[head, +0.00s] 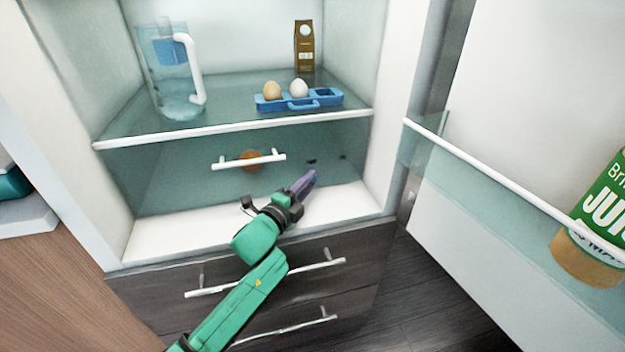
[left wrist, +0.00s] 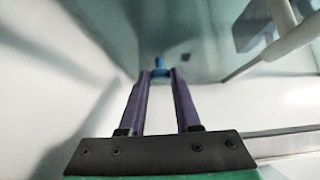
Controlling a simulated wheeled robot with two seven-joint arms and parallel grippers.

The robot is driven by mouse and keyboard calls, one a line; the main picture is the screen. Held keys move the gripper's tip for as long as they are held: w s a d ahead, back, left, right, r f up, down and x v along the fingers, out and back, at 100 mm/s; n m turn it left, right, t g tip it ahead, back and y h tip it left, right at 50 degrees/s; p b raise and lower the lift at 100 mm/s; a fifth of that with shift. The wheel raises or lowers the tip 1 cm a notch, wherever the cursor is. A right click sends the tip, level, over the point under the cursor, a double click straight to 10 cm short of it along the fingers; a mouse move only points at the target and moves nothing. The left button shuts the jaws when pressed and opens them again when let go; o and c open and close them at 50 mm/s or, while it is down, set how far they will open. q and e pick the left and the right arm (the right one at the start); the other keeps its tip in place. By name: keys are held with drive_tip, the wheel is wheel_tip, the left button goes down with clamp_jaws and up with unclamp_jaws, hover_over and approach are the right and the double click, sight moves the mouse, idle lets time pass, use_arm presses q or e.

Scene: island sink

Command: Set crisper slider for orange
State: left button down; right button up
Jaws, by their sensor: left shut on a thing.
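An orange (head: 250,155) shows through the clear front of the crisper drawer (head: 200,185), behind its white handle (head: 230,163). Small dark marks (head: 312,161) are on the right part of the drawer front. My left gripper (head: 310,176) reaches to the drawer front, just below these marks. In the left wrist view its purple fingers (left wrist: 159,73) are shut on a small blue slider knob (left wrist: 159,64). In the head view the fingers hide the knob. My right gripper is in neither view.
A pitcher (head: 170,75), a brown carton (head: 304,45) and a blue egg tray (head: 325,96) with two eggs stand on the glass shelf above. The open door at right holds a juice bottle (head: 597,215). Dark drawers (head: 330,285) with bar handles lie below.

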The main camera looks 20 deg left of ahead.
use_arm(q)
drive_tip(key=shift+w+a, duration=0.1)
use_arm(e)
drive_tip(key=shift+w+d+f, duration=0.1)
use_arm(q)
drive_tip(key=c, duration=0.6)
unclamp_jaws()
drive_tip(key=shift+a, duration=0.1)
drive_tip(key=v, duration=1.4)
drive_tip(key=shift+s, duration=0.3)
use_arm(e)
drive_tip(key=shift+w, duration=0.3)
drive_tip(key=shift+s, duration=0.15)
